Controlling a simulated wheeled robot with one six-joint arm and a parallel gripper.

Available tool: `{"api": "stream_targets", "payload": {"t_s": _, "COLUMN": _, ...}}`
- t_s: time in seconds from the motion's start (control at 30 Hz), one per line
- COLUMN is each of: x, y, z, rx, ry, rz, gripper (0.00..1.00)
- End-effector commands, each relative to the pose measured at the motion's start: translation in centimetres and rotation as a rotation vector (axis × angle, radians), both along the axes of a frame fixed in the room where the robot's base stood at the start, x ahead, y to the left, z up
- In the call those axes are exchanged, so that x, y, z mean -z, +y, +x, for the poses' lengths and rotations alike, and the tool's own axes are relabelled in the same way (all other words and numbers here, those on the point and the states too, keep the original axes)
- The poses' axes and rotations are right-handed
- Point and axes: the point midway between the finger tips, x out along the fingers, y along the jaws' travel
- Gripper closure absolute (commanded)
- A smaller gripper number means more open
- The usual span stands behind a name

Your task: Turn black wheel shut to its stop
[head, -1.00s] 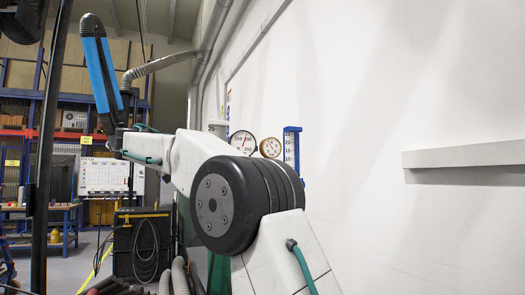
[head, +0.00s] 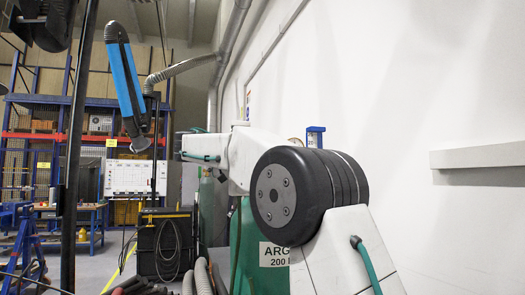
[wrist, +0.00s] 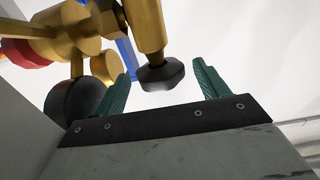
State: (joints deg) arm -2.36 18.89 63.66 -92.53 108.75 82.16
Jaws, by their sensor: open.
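In the wrist view, a black faceted wheel (wrist: 160,76) sits at the end of a brass stem (wrist: 145,28). My gripper (wrist: 162,70) is open, with one green finger on each side of this wheel. Gaps show between the wheel and both fingers, so nothing is gripped. How far the wheel sits in depth between the fingers is hard to tell. In the head view my arm hides my gripper and the wheel.
The wrist view shows a red part (wrist: 22,52) on brass fittings and a dark round body (wrist: 76,98) near the left finger. In the head view a green cylinder (head: 245,240) stands behind my arm, a blue-framed part (head: 315,138) shows above it, and a wall ledge (head: 480,157) juts out right.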

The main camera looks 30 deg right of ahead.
Motion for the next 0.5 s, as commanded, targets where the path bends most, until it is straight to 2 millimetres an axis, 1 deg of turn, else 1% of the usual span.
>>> {"api": "stream_targets", "payload": {"t_s": 0.07, "x": 0.01, "y": 0.0, "z": 0.01, "rx": 0.0, "ry": 0.0, "rz": 0.0, "gripper": 0.27}}
{"api": "stream_targets", "payload": {"t_s": 0.1, "x": 0.0, "y": 0.01, "z": 0.01, "rx": 0.0, "ry": 0.0, "rz": 0.0, "gripper": 0.3}}
{"api": "stream_targets", "payload": {"t_s": 0.17, "x": 0.01, "y": 0.01, "z": 0.01, "rx": 0.0, "ry": 0.0, "rz": 0.0, "gripper": 0.46}}
{"api": "stream_targets", "payload": {"t_s": 0.2, "x": 0.01, "y": 0.0, "z": 0.02, "rx": 0.0, "ry": 0.0, "rz": 0.0, "gripper": 0.57}}
{"api": "stream_targets", "payload": {"t_s": 0.23, "x": 0.01, "y": 0.0, "z": 0.02, "rx": 0.0, "ry": 0.0, "rz": 0.0, "gripper": 0.66}}
{"api": "stream_targets", "payload": {"t_s": 0.27, "x": 0.01, "y": 0.0, "z": 0.02, "rx": 0.0, "ry": 0.0, "rz": 0.0, "gripper": 0.72}}
{"api": "stream_targets", "payload": {"t_s": 0.4, "x": 0.02, "y": -0.01, "z": 0.09, "rx": 0.007, "ry": 0.0, "rz": -0.001, "gripper": 0.72}}
{"api": "stream_targets", "payload": {"t_s": 0.5, "x": 0.02, "y": -0.1, "z": 0.28, "rx": 0.05, "ry": 0.001, "rz": -0.002, "gripper": 0.71}}
